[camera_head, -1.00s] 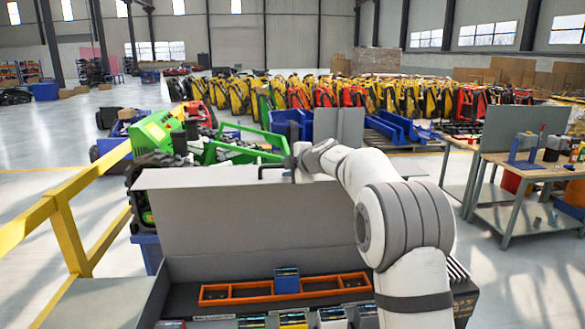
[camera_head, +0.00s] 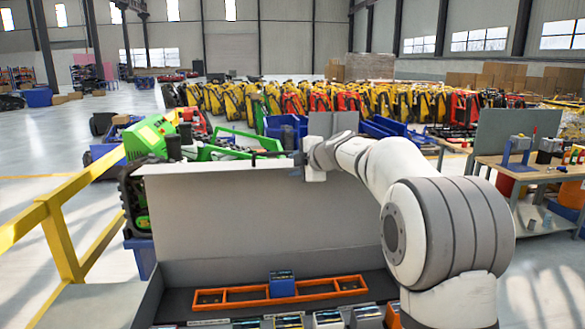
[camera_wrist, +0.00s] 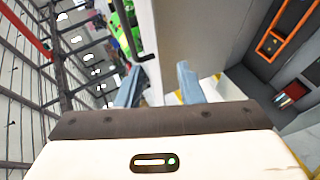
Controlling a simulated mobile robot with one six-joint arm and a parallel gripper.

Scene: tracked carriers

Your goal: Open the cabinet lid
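The cabinet lid (camera_head: 230,215) is a large grey panel standing raised, close to upright, along the back of the open cabinet (camera_head: 170,300). A dark bar handle (camera_head: 268,155) sits at its top edge. My gripper (camera_head: 303,160) is at the lid's top edge, just right of the handle; its fingers are too small to make out in the head view. In the wrist view the two bluish fingertips of my gripper (camera_wrist: 160,84) are apart, with the lid's edge (camera_wrist: 175,45) near the gap between them. I cannot tell whether they touch it. The handle (camera_wrist: 124,32) is beyond the left finger.
Inside the cabinet lie an orange tray (camera_head: 345,284) and a blue box (camera_head: 282,285), with several small boxes in front. A yellow railing (camera_head: 60,235) stands at left. Green machinery (camera_head: 150,138) is behind the lid. A workbench (camera_head: 530,170) stands at right.

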